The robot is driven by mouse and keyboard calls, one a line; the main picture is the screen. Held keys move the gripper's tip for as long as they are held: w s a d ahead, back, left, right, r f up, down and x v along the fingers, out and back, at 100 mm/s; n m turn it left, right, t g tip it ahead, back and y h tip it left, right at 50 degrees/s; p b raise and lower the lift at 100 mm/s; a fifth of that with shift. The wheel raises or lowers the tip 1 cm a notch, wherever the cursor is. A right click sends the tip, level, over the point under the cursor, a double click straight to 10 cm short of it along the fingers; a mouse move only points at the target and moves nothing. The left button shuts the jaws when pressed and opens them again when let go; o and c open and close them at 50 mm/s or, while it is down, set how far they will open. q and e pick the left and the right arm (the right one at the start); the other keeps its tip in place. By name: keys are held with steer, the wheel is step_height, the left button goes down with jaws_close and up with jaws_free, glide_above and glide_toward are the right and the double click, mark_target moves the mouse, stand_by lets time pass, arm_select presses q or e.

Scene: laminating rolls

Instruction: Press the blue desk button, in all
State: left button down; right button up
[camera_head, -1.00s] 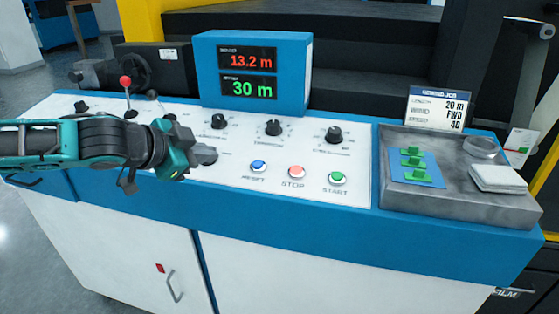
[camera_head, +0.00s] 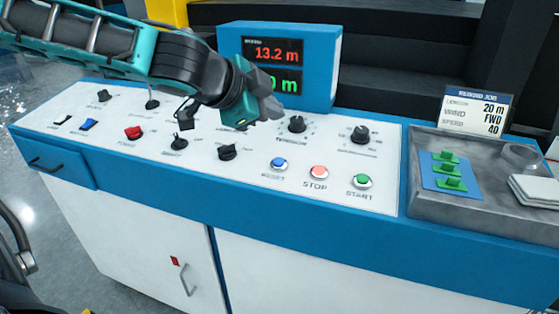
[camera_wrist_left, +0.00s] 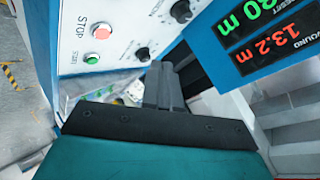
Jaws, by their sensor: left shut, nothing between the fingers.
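The blue desk button (camera_head: 278,164), labelled RESET, sits on the white sloped panel (camera_head: 240,175), left of the red STOP button (camera_head: 318,173) and the green START button (camera_head: 361,182). My left gripper (camera_head: 272,108) is shut and empty. In the head view it is above and behind the blue button, in front of the display box, apart from the button. In the left wrist view the shut fingers (camera_wrist_left: 165,85) point past the panel edge; STOP (camera_wrist_left: 101,31) and START (camera_wrist_left: 91,57) show there, but the blue button does not. My right gripper is out of view.
The display box (camera_head: 329,70) reads 13.2 m in red, with the green line partly covered by my gripper. Knobs (camera_head: 296,124) stand behind the buttons. A grey tray (camera_head: 430,210) and a job card (camera_head: 476,108) are at the right.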

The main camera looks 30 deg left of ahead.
arm_select(q)
steer(key=b, duration=0.5)
glide_above(279, 163)
steer(key=s, duration=0.2)
step_height(279, 163, down, 5)
steer(key=shift+f, duration=0.1)
steer(key=f+b, duration=0.2)
steer(key=f, duration=0.1)
steer(key=shift+w+a+b, duration=0.1)
steer(key=shift+w+b, duration=0.15)
steer(key=shift+b, duration=0.15)
steer(key=shift+f, duration=0.25)
steer(key=shift+w, duration=0.1)
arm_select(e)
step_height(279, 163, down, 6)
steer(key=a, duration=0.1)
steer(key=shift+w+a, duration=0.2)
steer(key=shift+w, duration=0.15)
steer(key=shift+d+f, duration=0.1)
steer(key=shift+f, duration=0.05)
arm_select(q)
steer(key=shift+f+b, duration=0.4)
steer(key=shift+b, duration=0.15)
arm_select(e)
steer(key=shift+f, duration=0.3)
